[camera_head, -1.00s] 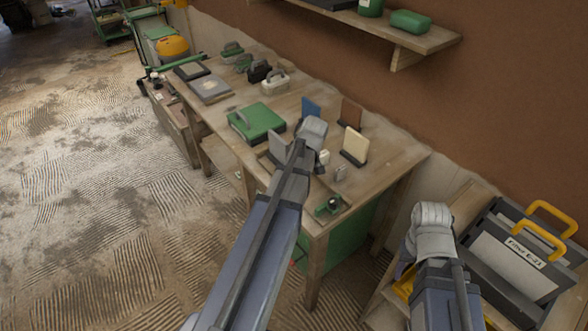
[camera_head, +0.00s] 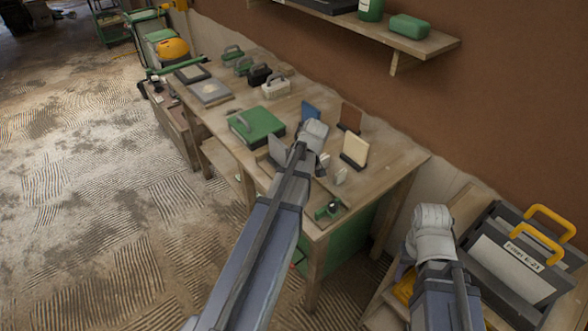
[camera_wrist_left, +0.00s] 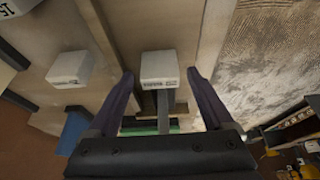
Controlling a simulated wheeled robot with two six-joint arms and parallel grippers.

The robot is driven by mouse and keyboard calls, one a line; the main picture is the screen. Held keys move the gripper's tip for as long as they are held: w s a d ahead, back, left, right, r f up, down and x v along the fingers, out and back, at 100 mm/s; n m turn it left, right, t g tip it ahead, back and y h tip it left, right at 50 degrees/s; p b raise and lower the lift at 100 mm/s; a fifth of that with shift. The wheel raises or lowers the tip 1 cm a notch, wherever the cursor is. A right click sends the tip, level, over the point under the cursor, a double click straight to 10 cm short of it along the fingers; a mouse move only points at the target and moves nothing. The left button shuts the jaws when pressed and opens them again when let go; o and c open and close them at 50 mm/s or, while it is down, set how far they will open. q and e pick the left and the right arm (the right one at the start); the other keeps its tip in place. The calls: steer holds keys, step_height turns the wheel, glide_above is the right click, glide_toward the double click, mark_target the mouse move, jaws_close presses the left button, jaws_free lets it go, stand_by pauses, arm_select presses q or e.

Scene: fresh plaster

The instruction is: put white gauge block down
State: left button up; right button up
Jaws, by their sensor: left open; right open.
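Two small white blocks stand on the workbench in the head view, one (camera_head: 325,160) close to my left wrist and one (camera_head: 341,176) nearer the bench's front end. In the left wrist view, a white block (camera_wrist_left: 160,68) with dark print lies between the open fingertips of my left gripper (camera_wrist_left: 159,76), with a gap on each side. Another white block (camera_wrist_left: 70,68) sits to its left. I cannot tell which of them is the task's gauge block.
The workbench (camera_head: 385,182) also bears a green case (camera_head: 257,126), a cream panel (camera_head: 355,150), a blue panel (camera_head: 311,110) and a green tool (camera_head: 328,211). A grey case with yellow handles (camera_head: 510,265) stands at right. A wall shelf (camera_head: 425,45) hangs above.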

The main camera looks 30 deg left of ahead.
arm_select(q)
steer(key=p+v, duration=0.9)
steer(key=v, duration=0.2)
steer(key=shift+p, duration=0.4)
steer(key=shift+s+d, duration=0.1)
steer(key=shift+d, duration=0.05)
steer(key=s+d+m+h, duration=0.1)
steer(key=s+d+m, duration=0.4)
steer(key=d, duration=0.3)
steer(key=s+d+f+m+g+h, duration=0.1)
steer(key=s+d+m, duration=0.4)
steer(key=d, duration=0.4)
steer(key=s+d+m, duration=0.4)
steer(key=d+m, duration=0.3)
steer(key=d, duration=0.2)
steer(key=shift+s+f+g+h, duration=0.2)
steer(key=shift+s+g+h, duration=0.2)
